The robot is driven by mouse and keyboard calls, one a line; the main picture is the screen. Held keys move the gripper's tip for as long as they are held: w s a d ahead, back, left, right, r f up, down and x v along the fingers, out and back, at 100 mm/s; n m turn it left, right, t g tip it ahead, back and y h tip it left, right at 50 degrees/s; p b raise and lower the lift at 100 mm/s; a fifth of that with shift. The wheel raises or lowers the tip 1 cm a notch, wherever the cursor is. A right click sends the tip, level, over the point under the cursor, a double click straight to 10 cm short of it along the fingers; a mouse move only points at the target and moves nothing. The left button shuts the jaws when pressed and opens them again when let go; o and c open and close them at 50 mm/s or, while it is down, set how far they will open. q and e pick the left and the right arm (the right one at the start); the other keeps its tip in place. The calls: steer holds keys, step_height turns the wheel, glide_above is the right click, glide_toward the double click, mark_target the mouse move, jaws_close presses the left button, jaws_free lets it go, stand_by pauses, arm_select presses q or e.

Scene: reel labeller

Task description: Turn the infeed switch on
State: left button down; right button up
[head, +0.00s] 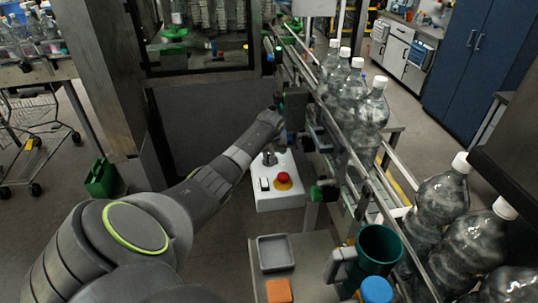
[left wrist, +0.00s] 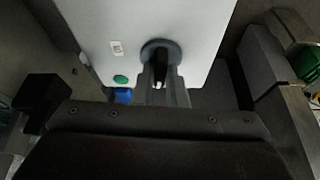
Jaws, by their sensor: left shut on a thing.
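A white control box (head: 278,198) stands beside the conveyor in the middle of the head view. It carries a red mushroom button on a yellow base (head: 283,181) and a small white rocker-like part (head: 264,184). In the left wrist view the box's white face (left wrist: 200,30) shows a dark round rotary switch (left wrist: 160,50), seemingly the infeed switch. My left gripper (left wrist: 161,88) is shut on this switch, its fingers on either side of the handle. The fingers partly hide the handle, so its turn position is unclear. My right gripper is not in view.
A conveyor with several clear white-capped bottles (head: 367,110) runs along the right of the box. A grey tray (head: 275,252), an orange block (head: 278,291), a green cup (head: 379,246) and a blue cap (head: 376,289) are in front. A green button (left wrist: 120,79) is near the switch.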

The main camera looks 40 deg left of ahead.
arm_select(q)
steer(key=m+h, duration=0.1)
steer(key=m, duration=0.1)
steer(key=m+t, duration=0.1)
steer(key=m, duration=0.2)
steer(key=shift+a+h, duration=0.15)
steer(key=shift+h, duration=0.25)
steer(key=shift+s+m+h+b, duration=0.1)
steer(key=shift+m+h+b, duration=0.25)
steer(key=shift+m, duration=0.65)
steer(key=shift+a+f+m+h+b, duration=0.1)
steer(key=shift+m+h+b, duration=0.25)
steer(key=shift+m+b, duration=0.4)
steer(key=m+h+b, duration=0.1)
steer(key=m+b, duration=0.1)
steer(key=m+h+b, duration=0.1)
steer(key=m+b, duration=0.2)
steer(key=shift+a+f+m, duration=0.1)
steer(key=shift+m, duration=0.15)
steer(key=m+b, duration=0.2)
steer(key=shift+g+h+b, duration=0.3)
steer(key=shift+h+b, duration=0.05)
steer(key=shift+h, duration=0.05)
steer(key=shift+r+m, duration=0.2)
steer(key=shift+m, duration=0.2)
steer(key=c, duration=1.5)
jaws_free()
